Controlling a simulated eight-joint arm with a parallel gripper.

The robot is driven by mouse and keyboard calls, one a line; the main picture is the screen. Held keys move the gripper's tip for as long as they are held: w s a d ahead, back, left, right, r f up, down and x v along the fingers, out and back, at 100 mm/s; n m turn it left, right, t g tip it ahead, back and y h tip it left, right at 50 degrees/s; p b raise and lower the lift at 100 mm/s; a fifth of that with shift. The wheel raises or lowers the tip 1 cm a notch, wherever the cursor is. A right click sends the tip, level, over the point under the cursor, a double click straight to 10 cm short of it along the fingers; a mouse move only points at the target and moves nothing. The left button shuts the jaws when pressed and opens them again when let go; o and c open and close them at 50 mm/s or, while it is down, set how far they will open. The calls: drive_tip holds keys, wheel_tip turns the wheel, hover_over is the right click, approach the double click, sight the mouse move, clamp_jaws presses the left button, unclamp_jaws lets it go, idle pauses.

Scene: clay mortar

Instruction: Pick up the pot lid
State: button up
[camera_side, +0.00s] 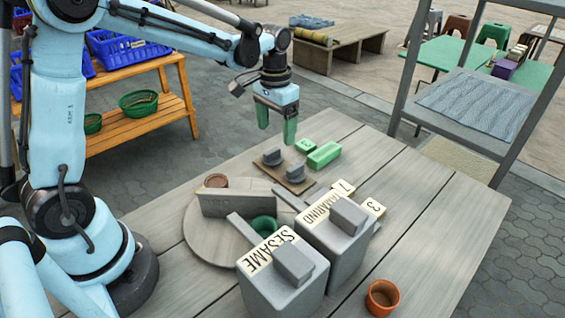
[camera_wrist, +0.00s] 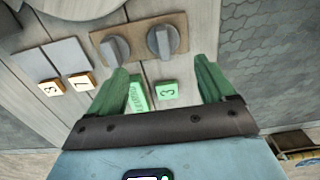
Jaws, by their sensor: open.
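My gripper (camera_side: 276,128) is open and empty, with green fingers pointing down above the far part of the table; it also shows in the wrist view (camera_wrist: 161,75). No thing is plainly a pot lid, and I cannot tell which one it is. A small round brown piece (camera_side: 216,180) sits at the back of a round grey board (camera_side: 197,238), left of my gripper. An orange clay pot (camera_side: 382,297) stands open at the near edge. Two round grey knobbed pieces, one left (camera_wrist: 115,47) and one right (camera_wrist: 163,41), sit on a brown board (camera_wrist: 136,35) near my fingers.
Grey boxes marked SESAME (camera_side: 283,270) and TAMARIND (camera_side: 335,230) stand in the middle. Green blocks (camera_side: 323,155) lie beyond the brown board.

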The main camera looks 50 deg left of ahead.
sight(272, 150)
wheel_tip(272, 150, down, 2)
drive_tip(key=shift+f, duration=0.25)
drive_tip(key=shift+s+a+f, duration=0.1)
drive_tip(key=shift+f, duration=0.75)
drive_tip(key=shift+s+a+f, duration=0.15)
drive_tip(key=shift+f, duration=0.75)
drive_tip(key=shift+s+a+f, duration=0.1)
drive_tip(key=shift+f, duration=0.75)
drive_tip(key=c, duration=1.1)
